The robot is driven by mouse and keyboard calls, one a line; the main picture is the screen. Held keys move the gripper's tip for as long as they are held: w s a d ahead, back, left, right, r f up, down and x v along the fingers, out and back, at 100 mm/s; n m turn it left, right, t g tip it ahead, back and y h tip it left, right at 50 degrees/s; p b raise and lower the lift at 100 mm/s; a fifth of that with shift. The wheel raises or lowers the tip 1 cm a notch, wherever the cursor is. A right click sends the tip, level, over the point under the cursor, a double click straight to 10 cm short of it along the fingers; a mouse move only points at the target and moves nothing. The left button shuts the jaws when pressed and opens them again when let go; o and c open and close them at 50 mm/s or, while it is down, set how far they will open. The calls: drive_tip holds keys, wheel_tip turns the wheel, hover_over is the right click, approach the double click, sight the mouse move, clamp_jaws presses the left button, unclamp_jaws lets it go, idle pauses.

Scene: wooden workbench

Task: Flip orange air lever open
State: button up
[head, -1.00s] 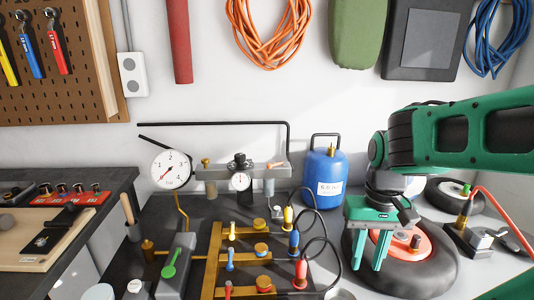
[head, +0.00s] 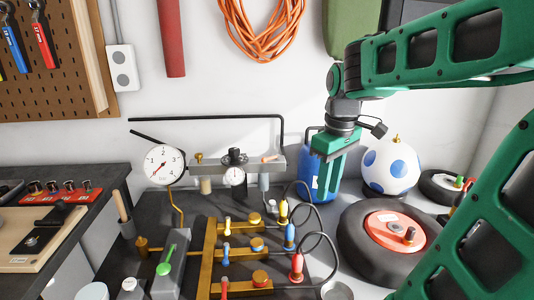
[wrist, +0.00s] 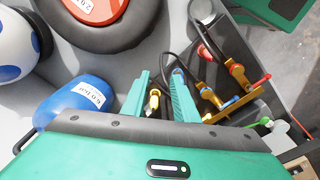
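A small orange lever (head: 271,159) sits on the right end of the grey regulator block (head: 210,171) at the back of the bench, lying nearly level. I do not make it out in the wrist view. My gripper (head: 323,190) points down in front of the blue tank (head: 306,174), to the right of the lever and apart from it. In the wrist view my gripper (wrist: 160,85) has its two green fingers spread, with nothing held. A yellow hose coupling (wrist: 152,102) shows between them, lower down.
A brass manifold (head: 212,255) with yellow, blue and red couplings and black hoses stands in front of the block. A dial gauge (head: 164,165) is at its left. A tyre (head: 355,250) and a white ball with blue dots (head: 390,167) are at the right.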

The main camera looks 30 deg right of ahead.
drive_tip(key=w+r+n, duration=0.5)
drive_tip(key=w+n, duration=0.2)
drive_tip(key=w, duration=0.4)
drive_tip(key=n+t, duration=0.1)
drive_tip(key=n, duration=0.8)
approach(271, 158)
wheel_tip(271, 158, down, 7)
drive_tip(key=w, duration=0.1)
drive_tip(key=shift+a, duration=0.35)
drive_tip(key=shift+w+f, duration=0.1)
drive_tip(key=shift+w, duration=0.05)
clamp_jaws()
